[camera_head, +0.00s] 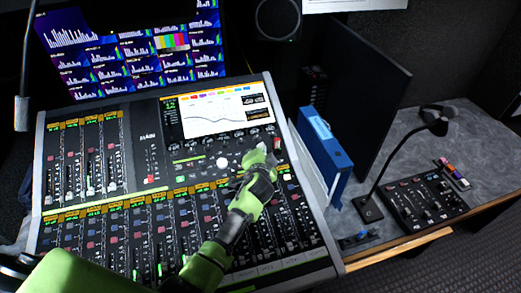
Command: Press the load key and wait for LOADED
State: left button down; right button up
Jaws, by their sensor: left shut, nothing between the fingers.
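The mixing console (150,150) fills the left and middle of the head view, with rows of faders, lit labels and a bright built-in screen (212,113). My left gripper (258,156) is over the console's right part, below that screen, shut and empty. I cannot tell whether its tips touch the panel. A round white knob or ball (222,163) is just left of it. I cannot make out which key is the load key, and no LOADED text is readable. My right gripper is not in view.
A monitor wall (135,55) stands behind the console. The grey desk (400,140) has some free room behind the lamp.

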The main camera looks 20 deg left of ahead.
pick_arm(q)
jog(key=shift+s+d+r+p, duration=0.2)
jog(key=shift+s+r+p, duration=0.1)
jog(key=shift+r+p, duration=0.45)
jog(key=r+p, duration=0.1)
jog(key=s+r+p, duration=0.1)
jog(key=r+p, duration=0.1)
jog(key=d+r+p, duration=0.1)
jog(key=shift+s+r+p, duration=0.3)
jog(key=shift+s+r, duration=0.05)
jog(key=shift+f, duration=0.1)
dwell(0.6)
